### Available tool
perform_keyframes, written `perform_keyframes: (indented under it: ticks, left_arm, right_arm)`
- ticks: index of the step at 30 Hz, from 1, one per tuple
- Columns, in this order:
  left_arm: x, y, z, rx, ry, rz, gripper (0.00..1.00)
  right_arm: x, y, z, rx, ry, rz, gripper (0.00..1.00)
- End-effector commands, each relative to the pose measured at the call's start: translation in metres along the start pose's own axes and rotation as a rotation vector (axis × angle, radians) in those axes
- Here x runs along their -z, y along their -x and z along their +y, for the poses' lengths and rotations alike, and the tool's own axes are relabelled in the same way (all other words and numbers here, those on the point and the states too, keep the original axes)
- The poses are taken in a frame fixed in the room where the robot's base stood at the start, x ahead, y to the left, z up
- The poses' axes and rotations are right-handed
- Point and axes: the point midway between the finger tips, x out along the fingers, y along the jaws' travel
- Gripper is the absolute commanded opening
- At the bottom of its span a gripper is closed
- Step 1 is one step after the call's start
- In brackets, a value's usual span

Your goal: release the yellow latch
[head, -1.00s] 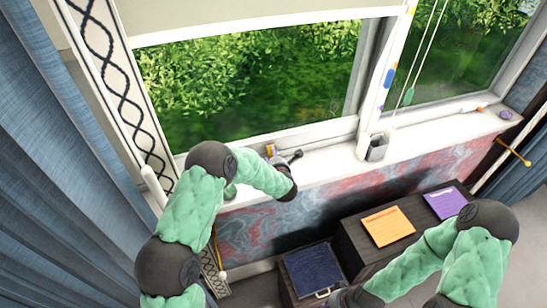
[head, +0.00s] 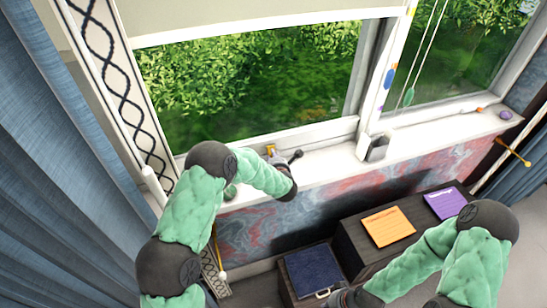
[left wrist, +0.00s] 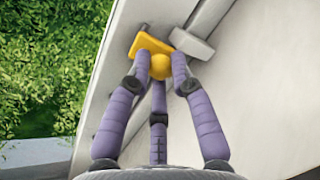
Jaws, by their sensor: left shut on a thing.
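The yellow latch (head: 270,149) is on the bottom rail of the window, just above the white sill. In the left wrist view it has a flat yellow plate (left wrist: 150,44) and a round yellow knob (left wrist: 160,65). My left gripper (head: 284,159) is at the latch, and the arm link hides part of it. In the left wrist view the purple fingers of my left gripper (left wrist: 160,72) are around the knob, shut on it. My right gripper (head: 338,298) is low at the bottom edge, far from the latch, and its fingers are not clear.
A pale metal block (left wrist: 192,47) sits beside the latch. A grey cup (head: 377,148) and a purple object (head: 505,115) stand on the sill (head: 330,167). Below are a dark cabinet (head: 350,240) with orange (head: 388,227) and purple (head: 446,203) sheets, and a dark blue item (head: 313,271).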

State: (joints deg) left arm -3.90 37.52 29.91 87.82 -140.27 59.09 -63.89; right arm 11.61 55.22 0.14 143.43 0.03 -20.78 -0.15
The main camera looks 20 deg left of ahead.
Motion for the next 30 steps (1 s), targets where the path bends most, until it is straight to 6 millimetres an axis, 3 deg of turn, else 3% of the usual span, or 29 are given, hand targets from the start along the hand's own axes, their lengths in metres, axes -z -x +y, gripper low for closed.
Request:
perform_keyframes:
  ticks: [14, 30]
  left_arm:
    - [-0.007, 0.002, 0.004, 0.038, 0.012, 0.059, 0.00]
    - [-0.021, 0.007, 0.012, 0.182, 0.050, 0.280, 0.00]
  right_arm:
    - [-0.001, 0.014, -0.005, 0.000, 0.000, 0.000, 0.00]
    - [-0.003, 0.071, -0.025, 0.000, 0.000, 0.000, 0.00]
